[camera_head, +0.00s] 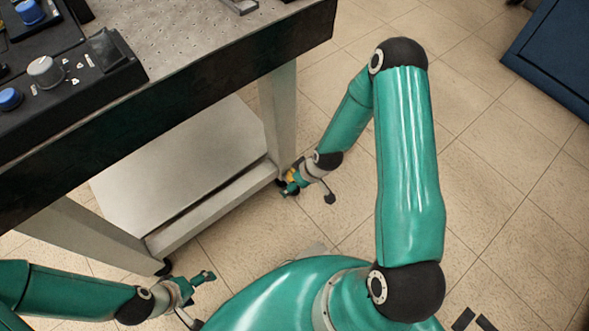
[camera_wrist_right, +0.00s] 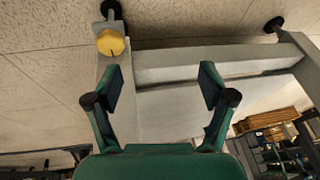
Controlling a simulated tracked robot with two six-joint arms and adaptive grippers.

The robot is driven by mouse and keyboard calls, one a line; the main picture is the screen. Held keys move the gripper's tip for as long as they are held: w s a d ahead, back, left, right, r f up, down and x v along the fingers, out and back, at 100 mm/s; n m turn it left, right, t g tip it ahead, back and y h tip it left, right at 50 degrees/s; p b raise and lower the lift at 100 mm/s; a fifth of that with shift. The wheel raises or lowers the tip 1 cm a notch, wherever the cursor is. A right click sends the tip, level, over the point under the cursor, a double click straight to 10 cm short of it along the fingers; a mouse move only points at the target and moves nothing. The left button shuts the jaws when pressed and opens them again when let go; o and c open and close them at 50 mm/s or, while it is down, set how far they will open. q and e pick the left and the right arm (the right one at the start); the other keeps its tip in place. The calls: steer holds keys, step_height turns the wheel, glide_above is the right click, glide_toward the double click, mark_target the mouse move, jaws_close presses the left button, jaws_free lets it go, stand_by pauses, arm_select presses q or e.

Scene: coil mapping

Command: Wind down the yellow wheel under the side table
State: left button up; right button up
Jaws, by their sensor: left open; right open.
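The yellow wheel (camera_wrist_right: 110,43) sits at the foot of a table leg, beside a black caster (camera_wrist_right: 110,9), in the right wrist view. In the head view only a bit of yellow (camera_head: 290,176) shows at the leg's foot, partly hidden by my right gripper (camera_head: 291,189). In the wrist view my right gripper (camera_wrist_right: 162,78) has its fingers spread and empty. The wheel lies beyond the tip of the left-hand finger, not between the fingers. My left gripper (camera_head: 200,284) is open and empty, low at the bottom left, away from the wheel.
The side table (camera_head: 180,98) has a lower shelf (camera_head: 185,160) and pale legs (camera_head: 278,108). A control panel with knobs (camera_head: 45,72) is on top. A blue cabinet (camera_head: 555,55) stands at the right. Tiled floor (camera_head: 500,190) is free between.

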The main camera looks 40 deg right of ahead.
steer(key=w+d+n+h, duration=0.1)
steer(key=w+d+n, duration=0.15)
steer(key=d, duration=0.55)
steer(key=shift+m+t, duration=0.25)
steer(key=shift+t, duration=0.15)
steer(key=b+x, duration=0.1)
steer(key=x, duration=0.4)
steer(key=b+x, duration=0.2)
steer(key=x, duration=0.3)
steer(key=b+x, duration=0.2)
steer(key=x, duration=0.3)
steer(key=shift+w+f, duration=0.2)
steer(key=shift+w, duration=0.25)
arm_select(q)
step_height(320, 180, down, 4)
steer(key=shift+r, duration=0.1)
arm_select(e)
steer(key=shift+c, duration=0.3)
steer(key=c, duration=1.1)
steer(key=shift+a, duration=0.1)
